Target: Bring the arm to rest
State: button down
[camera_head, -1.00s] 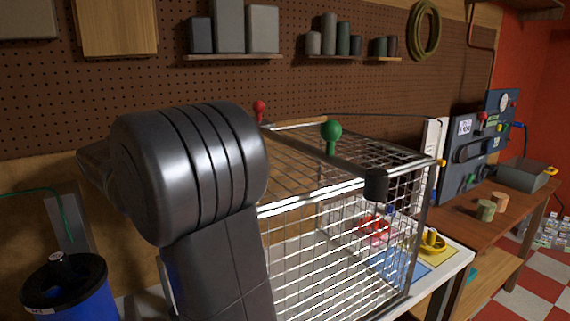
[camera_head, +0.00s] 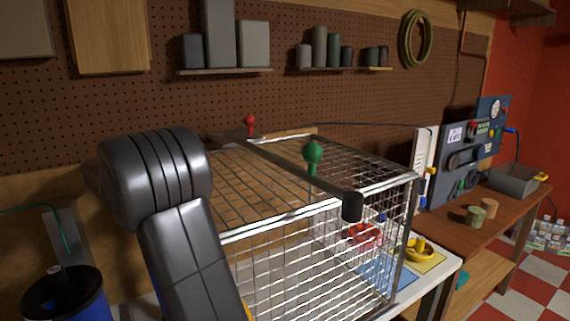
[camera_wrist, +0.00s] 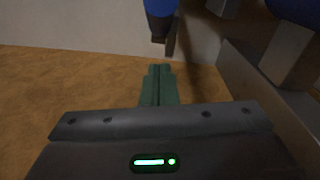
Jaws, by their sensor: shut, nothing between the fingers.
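My gripper (camera_wrist: 158,72) shows in the wrist view. Its two green fingers lie side by side and closed, with nothing between them. They point over a brown surface (camera_wrist: 60,95). In the head view my arm is folded in the left foreground, in front of the wire cage (camera_head: 290,215). My gripper is hidden in that view.
A green knob (camera_head: 312,153) and a red knob (camera_head: 250,121) stand at the cage top. A blue-black bin (camera_head: 65,290) is at lower left. In the wrist view a blue object (camera_wrist: 160,15) hangs ahead, and a grey wall (camera_wrist: 265,90) runs along the right.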

jog(key=shift+w+a+r, duration=0.8)
jog(key=shift+w+a, duration=0.3)
jog(key=shift+s, duration=0.15)
